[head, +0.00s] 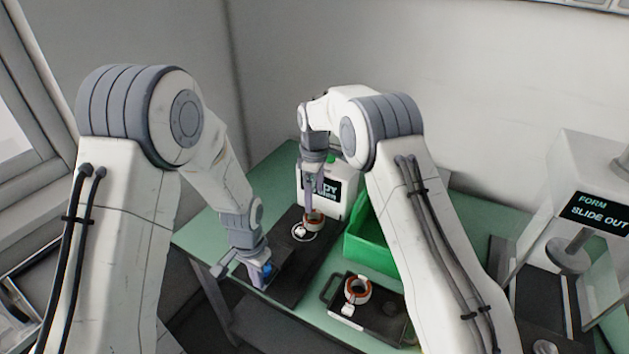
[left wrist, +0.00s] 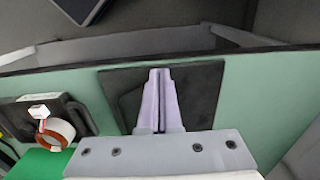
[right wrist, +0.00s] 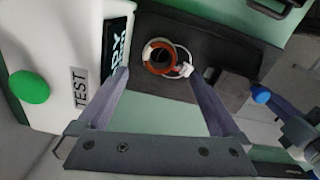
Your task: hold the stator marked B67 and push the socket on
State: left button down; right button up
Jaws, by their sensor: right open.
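A stator (head: 314,222), an orange-and-white ring with a white connector (right wrist: 184,70), stands on the dark mat (head: 290,285) by a white ring mark. I cannot read its marking. My right gripper (head: 314,203) is open above it; in the right wrist view the stator (right wrist: 158,56) shows beyond and between the spread fingers (right wrist: 160,76). My left gripper (head: 258,280) is low at the mat's near end; its fingers (left wrist: 160,78) are together, with nothing visible between them. A small blue part (head: 267,268) shows beside it; I cannot tell whether it is the socket.
Another stator (head: 356,290) lies on a black tray (head: 385,322). A green bin (head: 370,247) stands behind the tray. A white test box (head: 345,205) with a green button (right wrist: 28,87) stands behind the mat. A white machine (head: 590,170) stands at the right.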

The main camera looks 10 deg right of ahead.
aim_at(305, 222)
notch_tip(305, 222, down, 10)
jog(key=shift+r, duration=0.1)
dwell(0.4)
grip_shut()
jog(key=shift+s+a+n, duration=0.5)
jog(key=shift+a+n, duration=0.15)
jog(key=shift+a, duration=0.1)
jog(key=shift+s+a+n, duration=0.45)
jog(key=shift+a+n, duration=0.2)
jog(key=shift+a, duration=0.05)
dwell(0.9)
